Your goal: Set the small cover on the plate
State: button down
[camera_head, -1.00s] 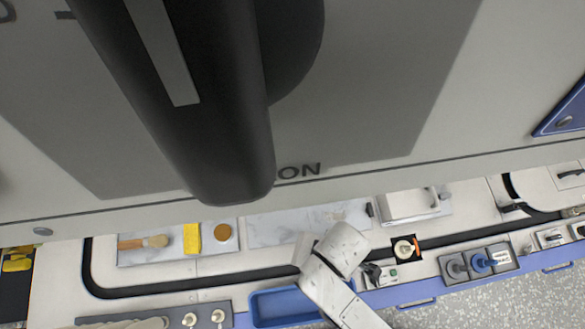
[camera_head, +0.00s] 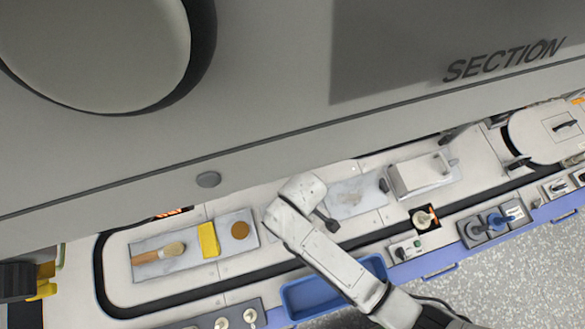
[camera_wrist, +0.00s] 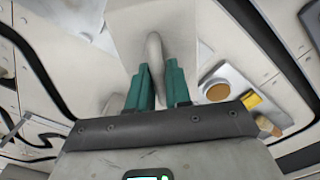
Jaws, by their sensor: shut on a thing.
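In the wrist view my gripper (camera_wrist: 157,66) has its two teal fingers closed on a grey upright handle. The handle appears to belong to a pale flat piece beyond it, which I take as the small cover (camera_wrist: 120,35). Its underside is hidden. In the head view my arm reaches over the bench, and its pale wrist hides the fingers and the held cover. A flat grey marbled slab, probably the plate (camera_head: 352,202), lies right of my wrist. I cannot tell the cover's height above the bench.
A marbled tray (camera_head: 190,262) on the left holds a brush (camera_head: 165,252), a yellow block (camera_head: 208,241) and a brown disc (camera_head: 240,230). A white box (camera_head: 425,174) stands to the right. A blue bin (camera_head: 320,294) sits at the front edge. A black track (camera_head: 200,287) rings the bench.

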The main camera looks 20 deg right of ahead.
jog(key=w+f, duration=0.1)
jog(key=f, duration=0.1)
jog(key=w+a+f+b, duration=0.1)
jog(key=w, duration=0.1)
jog(key=shift+a+f, duration=0.2)
jog(key=shift+f, duration=0.2)
jog(key=shift+f+b, duration=0.75)
jog(key=shift+f, duration=0.85)
jog(key=c, duration=1.1)
grip_release()
jog(key=shift+s, duration=0.1)
jog(key=shift+o, duration=0.2)
notch_tip(320, 180, up, 12)
jog(key=p, duration=0.4)
